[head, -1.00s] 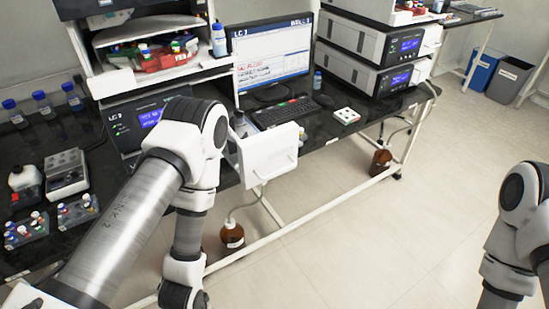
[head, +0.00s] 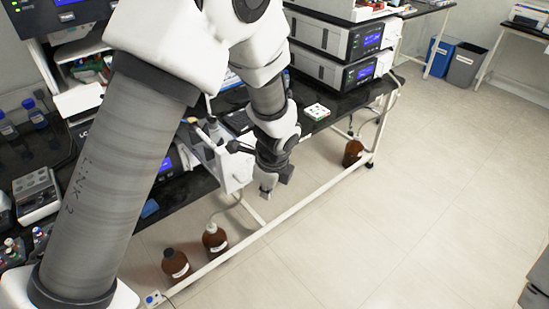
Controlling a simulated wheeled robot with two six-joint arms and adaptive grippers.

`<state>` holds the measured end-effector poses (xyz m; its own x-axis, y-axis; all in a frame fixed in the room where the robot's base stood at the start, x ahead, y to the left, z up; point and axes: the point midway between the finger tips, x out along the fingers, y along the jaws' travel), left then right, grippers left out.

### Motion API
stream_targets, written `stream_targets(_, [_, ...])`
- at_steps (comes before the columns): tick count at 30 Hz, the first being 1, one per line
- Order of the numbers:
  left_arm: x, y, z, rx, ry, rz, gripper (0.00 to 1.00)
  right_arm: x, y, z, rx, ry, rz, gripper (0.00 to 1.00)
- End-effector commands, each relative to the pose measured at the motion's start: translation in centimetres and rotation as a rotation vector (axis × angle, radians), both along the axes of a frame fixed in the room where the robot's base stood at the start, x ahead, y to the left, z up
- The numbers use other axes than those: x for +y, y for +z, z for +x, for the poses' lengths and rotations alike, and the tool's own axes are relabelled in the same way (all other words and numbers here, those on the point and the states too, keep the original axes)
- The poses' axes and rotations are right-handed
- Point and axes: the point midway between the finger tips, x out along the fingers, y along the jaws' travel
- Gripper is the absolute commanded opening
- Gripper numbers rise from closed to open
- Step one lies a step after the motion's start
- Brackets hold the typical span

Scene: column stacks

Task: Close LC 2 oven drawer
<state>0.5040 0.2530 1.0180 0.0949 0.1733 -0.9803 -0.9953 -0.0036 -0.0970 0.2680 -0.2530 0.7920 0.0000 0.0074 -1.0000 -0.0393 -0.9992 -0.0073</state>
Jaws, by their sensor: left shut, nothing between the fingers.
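An open white drawer (head: 237,170) stands out past the front edge of the bench, below the left instrument stack. Its front panel shows, and my left arm hides part of it. The stack's label is too covered to read fully. My left gripper (head: 268,189) is shut and empty. In the picture it hangs just right of the drawer's front panel, pointing down over the floor. I cannot tell whether it touches the panel. My right gripper is not in view.
Brown bottles stand on the floor under the bench, two at the left (head: 215,239) and one farther right (head: 353,152). A white bench rail (head: 300,202) runs low in front. A second instrument stack (head: 340,72) stands at the back. The floor (head: 410,200) at right is clear.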

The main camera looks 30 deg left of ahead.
Motion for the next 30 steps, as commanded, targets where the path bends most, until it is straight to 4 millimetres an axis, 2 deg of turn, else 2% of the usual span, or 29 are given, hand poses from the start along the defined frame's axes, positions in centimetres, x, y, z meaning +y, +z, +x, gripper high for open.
stream_targets(1, [0.2, 2.2, 0.8, -0.003, -0.059, 0.030, 0.00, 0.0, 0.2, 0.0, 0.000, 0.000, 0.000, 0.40])
stream_targets(6, [1.0, 8.8, 2.3, 0.021, -0.258, 0.143, 0.00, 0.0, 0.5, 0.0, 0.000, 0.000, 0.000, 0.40])
stream_targets(9, [1.4, 11.9, 2.6, 0.040, -0.342, 0.197, 0.00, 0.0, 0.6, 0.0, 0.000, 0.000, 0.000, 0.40])
stream_targets(11, [1.6, 13.1, 2.7, 0.050, -0.376, 0.219, 0.00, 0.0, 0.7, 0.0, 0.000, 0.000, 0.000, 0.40])
stream_targets(13, [1.8, 13.1, 2.7, 0.057, -0.388, 0.227, 0.00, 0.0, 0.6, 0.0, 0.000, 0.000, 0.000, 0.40])
stream_targets(17, [2.3, 11.5, 2.9, 0.060, -0.387, 0.223, 0.00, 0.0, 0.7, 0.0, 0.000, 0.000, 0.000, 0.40])
stream_targets(24, [4.0, 6.8, 3.5, 0.060, -0.385, 0.221, 0.00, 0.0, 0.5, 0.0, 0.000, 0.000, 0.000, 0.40])
stream_targets(30, [4.9, 4.4, 4.0, 0.057, -0.385, 0.221, 0.00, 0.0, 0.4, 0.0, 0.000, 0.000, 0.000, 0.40])
